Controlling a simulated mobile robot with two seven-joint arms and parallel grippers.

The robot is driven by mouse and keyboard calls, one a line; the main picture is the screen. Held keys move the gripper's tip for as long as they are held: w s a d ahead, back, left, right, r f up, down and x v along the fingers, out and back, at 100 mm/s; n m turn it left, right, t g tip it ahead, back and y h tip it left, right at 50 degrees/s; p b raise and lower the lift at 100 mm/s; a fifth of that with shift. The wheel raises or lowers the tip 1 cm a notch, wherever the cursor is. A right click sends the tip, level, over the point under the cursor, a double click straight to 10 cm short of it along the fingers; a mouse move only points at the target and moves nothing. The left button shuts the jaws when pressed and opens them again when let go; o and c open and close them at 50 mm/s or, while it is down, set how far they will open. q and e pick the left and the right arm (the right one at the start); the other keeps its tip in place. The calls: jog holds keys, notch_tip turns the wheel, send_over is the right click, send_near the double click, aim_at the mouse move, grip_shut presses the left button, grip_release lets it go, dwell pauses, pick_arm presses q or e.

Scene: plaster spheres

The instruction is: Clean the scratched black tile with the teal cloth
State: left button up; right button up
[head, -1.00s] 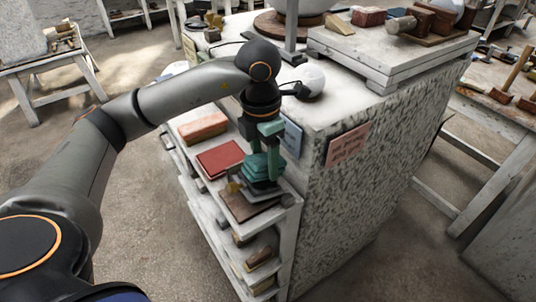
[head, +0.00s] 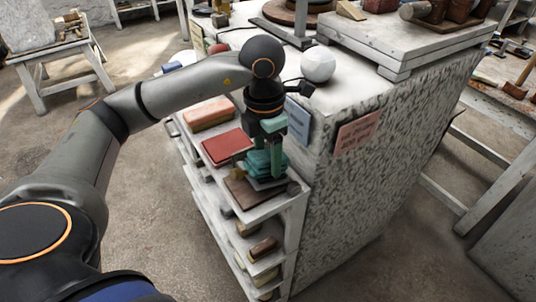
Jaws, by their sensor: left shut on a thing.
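My left gripper (head: 268,160) reaches down over the top shelf of the white rack. Its teal fingers are shut on the teal cloth (head: 258,166), which looks bunched and folded. The cloth lies on or just above a dark slab (head: 270,186), which seems to be the black tile. The cloth and fingers hide most of this slab, and I cannot make out any scratches. My right gripper is not in view.
A red slab (head: 228,147), an orange-pink block (head: 208,114) and a brown slab (head: 243,193) lie on the same shelf (head: 284,204). The speckled cabinet side (head: 345,205) rises to the right. A white sphere (head: 318,64) stands on the top, close to my wrist.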

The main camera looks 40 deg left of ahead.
pick_arm(q)
jog(key=shift+f, duration=0.15)
jog(key=shift+s+a, duration=0.1)
jog(key=shift+s, duration=0.05)
jog(key=shift+s+a+r, duration=0.1)
jog(key=shift+s+r, duration=0.15)
jog(key=shift+s, duration=0.05)
jog(key=shift+s+a, duration=0.1)
jog(key=shift+s, duration=0.05)
jog(key=shift+s+r, duration=0.1)
jog(key=shift+s, duration=0.15)
jog(key=shift+c, duration=1.3)
jog(key=shift+s+a+r, duration=0.1)
jog(key=shift+s, duration=0.1)
jog(key=shift+w+d+f+b, duration=0.2)
jog(key=shift+w+d+f, duration=0.05)
jog(key=shift+w, duration=0.4)
jog(key=shift+w+d+f+b, duration=0.15)
jog(key=shift+w+d+f, duration=0.15)
jog(key=shift+w, duration=0.4)
jog(key=shift+w+d+f+b, duration=0.2)
jog(key=shift+w+d+f, duration=0.05)
jog(key=shift+w, duration=0.4)
